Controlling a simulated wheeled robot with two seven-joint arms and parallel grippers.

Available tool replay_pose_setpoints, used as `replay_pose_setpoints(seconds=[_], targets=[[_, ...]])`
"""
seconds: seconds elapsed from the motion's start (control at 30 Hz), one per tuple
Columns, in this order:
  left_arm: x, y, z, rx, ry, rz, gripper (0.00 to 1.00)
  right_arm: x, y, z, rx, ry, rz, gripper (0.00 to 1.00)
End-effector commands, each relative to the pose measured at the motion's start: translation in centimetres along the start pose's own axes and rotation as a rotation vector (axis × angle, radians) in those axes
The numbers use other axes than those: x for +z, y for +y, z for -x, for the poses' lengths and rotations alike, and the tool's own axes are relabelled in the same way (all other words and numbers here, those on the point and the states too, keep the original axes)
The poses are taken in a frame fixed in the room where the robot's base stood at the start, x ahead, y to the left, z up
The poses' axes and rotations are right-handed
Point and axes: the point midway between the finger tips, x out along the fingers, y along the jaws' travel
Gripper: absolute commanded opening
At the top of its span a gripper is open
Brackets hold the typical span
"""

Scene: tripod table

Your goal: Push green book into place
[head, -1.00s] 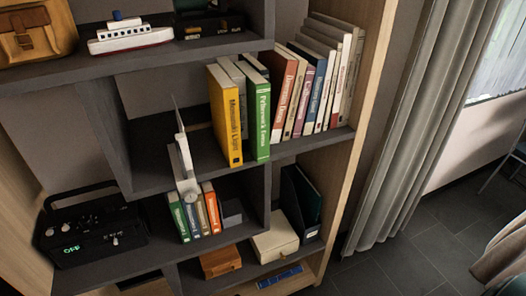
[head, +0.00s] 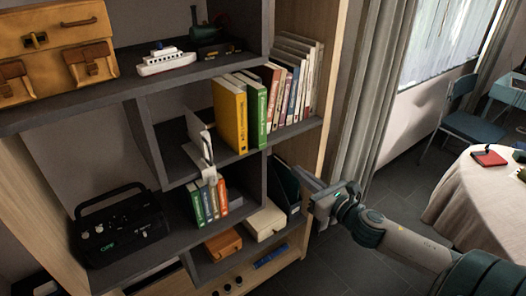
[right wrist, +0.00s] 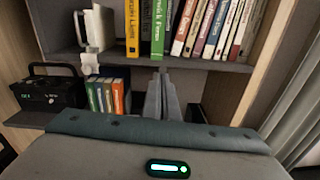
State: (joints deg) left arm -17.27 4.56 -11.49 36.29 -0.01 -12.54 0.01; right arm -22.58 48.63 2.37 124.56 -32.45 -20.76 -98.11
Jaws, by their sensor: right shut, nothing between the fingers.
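The green book (head: 262,115) stands upright on the middle shelf (head: 290,135), just right of a yellow book (head: 231,115). Its spine and the yellow one's sit further forward than the thin grey books between them. In the right wrist view the green book (right wrist: 158,30) shows above my fingers. My right gripper (head: 305,180) is in front of the shelf unit, below and right of the green book and apart from it. Its fingers (right wrist: 160,95) are shut and empty in the right wrist view. My left gripper is out of view.
A row of books (head: 290,85) leans right of the green book. A white object (head: 201,135) stands left of the yellow book. Small books (head: 208,202) and a black radio (head: 120,225) occupy the shelf below. A curtain (head: 365,100) hangs right of the unit; a round table (head: 475,195) stands further right.

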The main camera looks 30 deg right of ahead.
Motion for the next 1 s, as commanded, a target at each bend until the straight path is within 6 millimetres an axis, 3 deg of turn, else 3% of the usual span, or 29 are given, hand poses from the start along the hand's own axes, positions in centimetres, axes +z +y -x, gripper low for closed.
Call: replay_pose_setpoints(seconds=[0.03, 0.13, 0.67, 1.0], targets=[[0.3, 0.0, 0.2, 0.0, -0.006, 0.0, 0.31, 1.1, 0.4, 0.0, 0.01, -0.013, 0.039, 0.0], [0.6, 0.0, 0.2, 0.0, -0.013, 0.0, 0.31, 2.0, 0.7, 0.1, 0.018, -0.025, 0.079, 0.0], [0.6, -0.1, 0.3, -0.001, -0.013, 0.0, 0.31, 2.1, 0.7, -0.4, 0.017, -0.026, 0.081, 0.0], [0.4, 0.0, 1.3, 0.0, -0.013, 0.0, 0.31, 2.3, 0.7, -3.0, 0.016, -0.027, 0.079, 0.0]])
